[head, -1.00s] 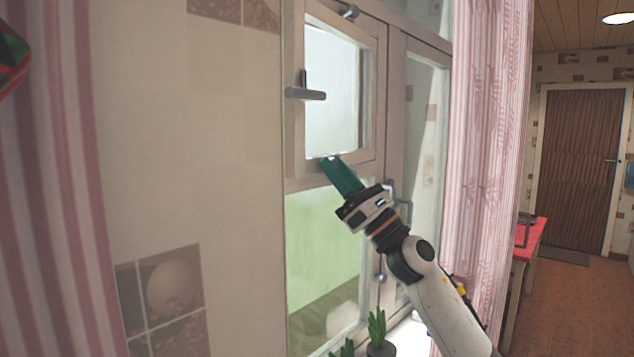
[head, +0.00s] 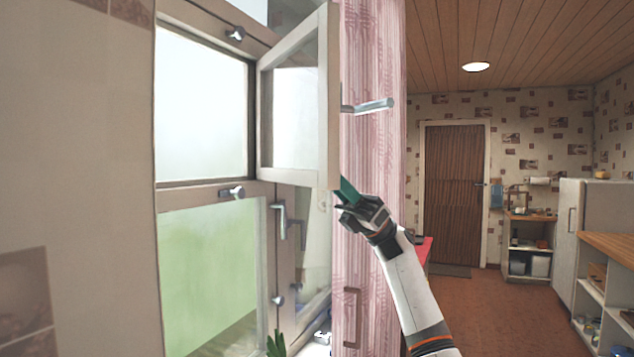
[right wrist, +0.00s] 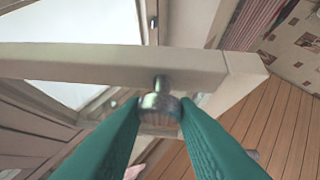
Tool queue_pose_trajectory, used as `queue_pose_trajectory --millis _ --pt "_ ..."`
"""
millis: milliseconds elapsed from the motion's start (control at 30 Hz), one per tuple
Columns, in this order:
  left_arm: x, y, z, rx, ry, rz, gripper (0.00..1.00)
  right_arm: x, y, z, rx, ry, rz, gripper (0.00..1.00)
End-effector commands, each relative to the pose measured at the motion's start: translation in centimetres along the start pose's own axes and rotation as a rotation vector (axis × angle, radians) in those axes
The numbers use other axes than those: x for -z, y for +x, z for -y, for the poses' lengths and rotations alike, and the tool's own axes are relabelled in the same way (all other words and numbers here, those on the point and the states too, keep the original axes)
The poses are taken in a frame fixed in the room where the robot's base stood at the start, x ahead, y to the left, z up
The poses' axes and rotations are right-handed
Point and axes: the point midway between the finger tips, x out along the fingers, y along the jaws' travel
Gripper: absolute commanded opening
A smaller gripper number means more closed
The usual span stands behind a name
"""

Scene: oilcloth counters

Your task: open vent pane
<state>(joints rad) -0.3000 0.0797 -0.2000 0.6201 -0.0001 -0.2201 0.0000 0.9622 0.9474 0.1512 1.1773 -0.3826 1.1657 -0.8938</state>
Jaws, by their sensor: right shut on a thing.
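The vent pane (head: 297,178) is a small glazed cream frame in the upper part of the window. In the head view it stands wide open, swung into the room on its right side, and the opening (head: 203,110) beside it is clear. Its lever handle (head: 367,106) sticks out from the free edge. My right gripper (head: 346,188) is at the pane's lower free corner. In the right wrist view its green fingers are shut on a small metal knob (right wrist: 160,104) on the pane's frame.
Catches (head: 235,33) and (head: 232,192) sit on the fixed frame above and below the opening. A pink curtain (head: 368,60) hangs close behind the pane and my arm. Open floor (head: 490,310) lies to the right.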

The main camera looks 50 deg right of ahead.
Motion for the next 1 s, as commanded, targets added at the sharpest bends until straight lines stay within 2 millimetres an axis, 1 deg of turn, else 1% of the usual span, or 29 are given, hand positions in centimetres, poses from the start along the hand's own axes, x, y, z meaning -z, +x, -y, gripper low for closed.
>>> queue_pose_trajectory --millis 33,167,600,633,700,733,1000 --pt "-0.01 -0.13 0.0 0.0 0.0 0.0 0.0 0.45 -0.23 -0.16 -0.005 -0.003 -0.003 0.0" --pt "-0.02 -0.19 -0.01 0.0 0.0 0.0 0.0 0.84 -0.61 -0.3 -0.005 -0.004 -0.004 0.0" --pt "-0.03 -0.21 -0.01 0.0 0.0 0.0 0.0 0.99 -0.75 -0.39 -0.007 -0.005 -0.005 0.0" --pt "-0.03 -0.22 -0.01 0.0 0.0 0.0 0.0 1.0 -0.75 -0.39 -0.007 -0.005 -0.006 0.31" --pt "-0.03 -0.22 -0.01 0.0 0.0 0.0 0.0 0.98 -0.74 -0.39 -0.007 -0.005 -0.005 0.43" --pt "-0.03 -0.21 -0.01 0.0 0.0 0.0 0.0 0.97 -0.74 -0.38 -0.006 -0.004 -0.005 0.47" --pt "-0.03 -0.16 -0.01 0.0 0.0 0.0 0.0 0.86 -0.8 -0.34 -0.004 -0.003 -0.003 0.47"
